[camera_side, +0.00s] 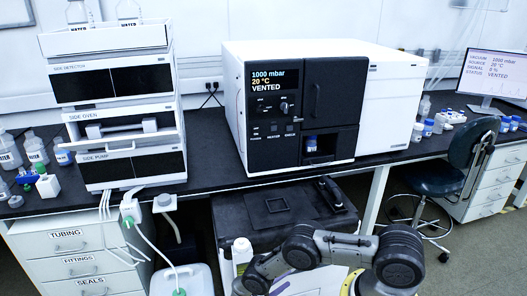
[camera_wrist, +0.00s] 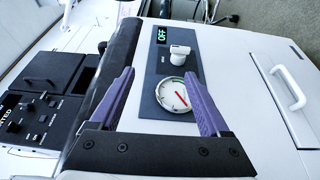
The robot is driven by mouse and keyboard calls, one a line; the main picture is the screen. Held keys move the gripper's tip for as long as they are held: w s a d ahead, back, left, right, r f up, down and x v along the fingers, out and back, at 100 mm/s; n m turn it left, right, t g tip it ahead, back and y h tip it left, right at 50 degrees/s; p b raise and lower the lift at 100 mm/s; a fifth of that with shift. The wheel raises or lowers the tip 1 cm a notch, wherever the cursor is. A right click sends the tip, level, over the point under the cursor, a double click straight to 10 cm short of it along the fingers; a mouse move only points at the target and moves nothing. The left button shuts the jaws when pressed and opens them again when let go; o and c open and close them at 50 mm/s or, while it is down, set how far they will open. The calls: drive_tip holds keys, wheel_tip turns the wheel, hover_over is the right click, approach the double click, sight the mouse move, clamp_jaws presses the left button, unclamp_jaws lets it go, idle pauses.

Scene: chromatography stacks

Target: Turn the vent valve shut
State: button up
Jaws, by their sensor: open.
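In the wrist view a white knob with a lever-like top (camera_wrist: 180,50) stands on a dark panel (camera_wrist: 148,70); it looks like the vent valve, though no label on it can be read. A green OFF display (camera_wrist: 163,35) is above it and a round dial with a red needle (camera_wrist: 173,94) below it. My gripper (camera_wrist: 160,73) is open and empty, its two purple fingers apart. The dial shows between the fingers and the knob beyond them, apart from the fingers. In the side view the instrument's screen (camera_side: 267,79) reads 1000 mbar, 20 °C, VENTED; my gripper cannot be made out there.
In the wrist view a white handle (camera_wrist: 288,88) is at the right and a black control front (camera_wrist: 40,110) at the left. In the side view a white module stack (camera_side: 110,100) stands left of the instrument, and a monitor (camera_side: 495,74) at the far right also reads VENTED.

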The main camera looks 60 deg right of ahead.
sight(263, 110)
wheel_tip(263, 110, up, 57)
drive_tip(key=w+d+r+m+t+h, duration=0.2)
drive_tip(key=w+d+r+m+t, duration=0.15)
drive_tip(key=w+d+t, duration=0.8)
wheel_tip(263, 110, down, 9)
drive_tip(key=d+m+t+y, duration=0.1)
drive_tip(key=d+t+y, duration=0.1)
drive_tip(key=t+y, duration=0.5)
drive_tip(key=shift+t+h, duration=0.5)
drive_tip(key=shift+t, duration=0.05)
drive_tip(key=x, duration=1.4)
drive_tip(key=shift+w+a+r, duration=0.1)
drive_tip(key=shift+w+r, duration=0.05)
drive_tip(key=shift+w, duration=0.1)
clamp_jaws()
